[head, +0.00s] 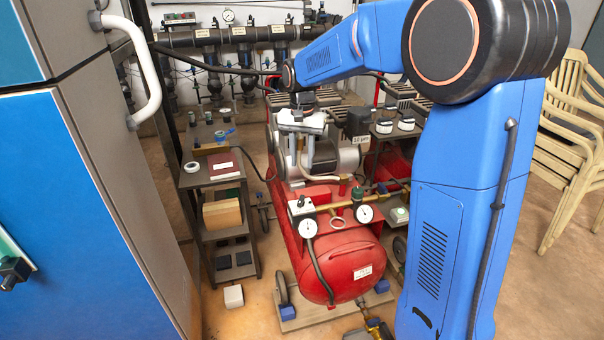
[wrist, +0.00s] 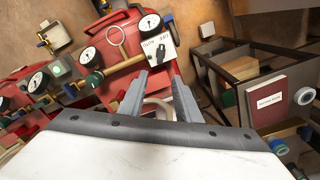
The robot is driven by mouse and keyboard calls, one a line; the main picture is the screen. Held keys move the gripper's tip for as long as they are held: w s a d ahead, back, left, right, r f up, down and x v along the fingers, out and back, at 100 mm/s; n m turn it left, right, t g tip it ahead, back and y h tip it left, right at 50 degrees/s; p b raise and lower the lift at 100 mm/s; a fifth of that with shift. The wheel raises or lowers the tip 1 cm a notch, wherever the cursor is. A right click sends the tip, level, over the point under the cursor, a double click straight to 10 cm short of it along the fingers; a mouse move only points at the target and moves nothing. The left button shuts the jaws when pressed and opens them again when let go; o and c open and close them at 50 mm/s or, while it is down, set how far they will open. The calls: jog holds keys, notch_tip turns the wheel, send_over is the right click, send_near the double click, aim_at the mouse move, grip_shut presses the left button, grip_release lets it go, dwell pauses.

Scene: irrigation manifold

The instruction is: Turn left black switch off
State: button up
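A white switch box (head: 301,207) with a small black switch on top is mounted at the left end of the brass pipe on the red compressor. In the wrist view, the box's printed white face (wrist: 153,41) and the black switch (wrist: 163,54) show just beyond my fingertips. I cannot tell the switch's position. My gripper (head: 300,160) hangs above and behind the box in the head view, apart from it. In the wrist view my gripper (wrist: 159,77) has its two grey fingers spread, with nothing between them.
Two gauges, left (head: 309,228) and right (head: 365,213), sit by the pipe, with a ring (head: 337,222) between them. A shelf rack (head: 205,182) stands left of the compressor. A blue cabinet (head: 60,210) fills the left.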

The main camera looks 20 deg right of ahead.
jog(key=shift+r, duration=2)
jog(key=s+d+r+n+t, duration=0.1)
jog(key=s+d+r+n, duration=0.1)
jog(key=s, duration=0.8)
jog(key=s+d+r+n+t, duration=0.1)
jog(key=s+d, duration=0.1)
jog(key=s, duration=0.8)
jog(key=s+d+f+n+t, duration=0.1)
jog(key=s+f, duration=0.2)
jog(key=s, duration=0.5)
jog(key=s+d+f+n+t, duration=0.1)
jog(key=s+f+n, duration=0.1)
jog(key=s, duration=0.6)
jog(key=shift+s+d+f+t, duration=0.15)
jog(key=shift+d+f+t, duration=0.2)
jog(key=shift+f, duration=0.35)
